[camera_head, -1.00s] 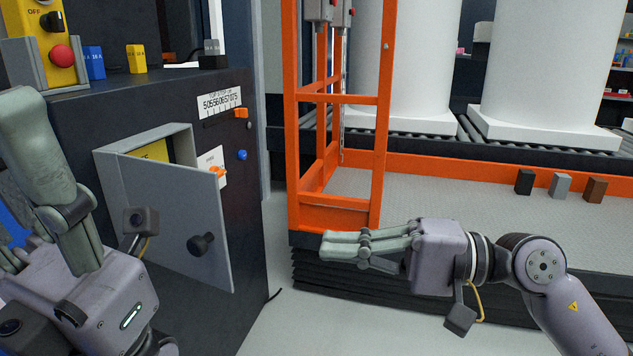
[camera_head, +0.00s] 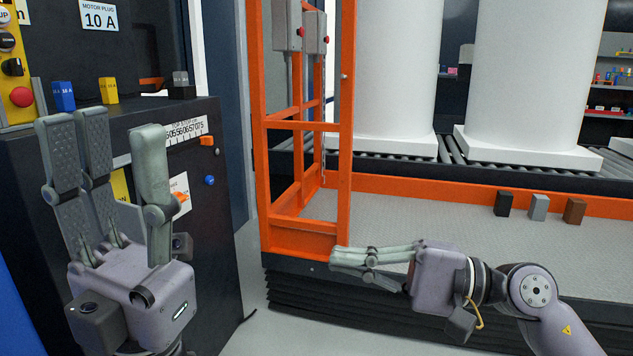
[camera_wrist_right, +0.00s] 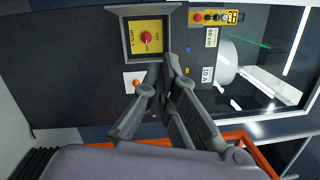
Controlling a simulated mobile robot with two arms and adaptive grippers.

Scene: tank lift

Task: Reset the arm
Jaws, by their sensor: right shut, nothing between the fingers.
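My left gripper (camera_head: 112,132) is upright in front of the dark control cabinet (camera_head: 225,245), its fingers spread apart with nothing between them. My right gripper (camera_head: 335,255) points left, in front of the orange lift frame's lower corner, its fingers together and empty. In the right wrist view, its fingers (camera_wrist_right: 165,68) reach toward a yellow panel with a red knob (camera_wrist_right: 147,38), inside a grey-framed recess. In the head view only a sliver of the yellow panel (camera_head: 121,186) shows behind my left fingers. The recess's door is hidden or out of view.
Blue (camera_head: 63,97), yellow (camera_head: 108,90) and dark (camera_head: 182,86) plugs stand on the cabinet top. The orange lift frame (camera_head: 345,130) rises beside a platform (camera_head: 420,210) with three small blocks (camera_head: 538,207). White tanks (camera_head: 525,75) stand on rollers behind.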

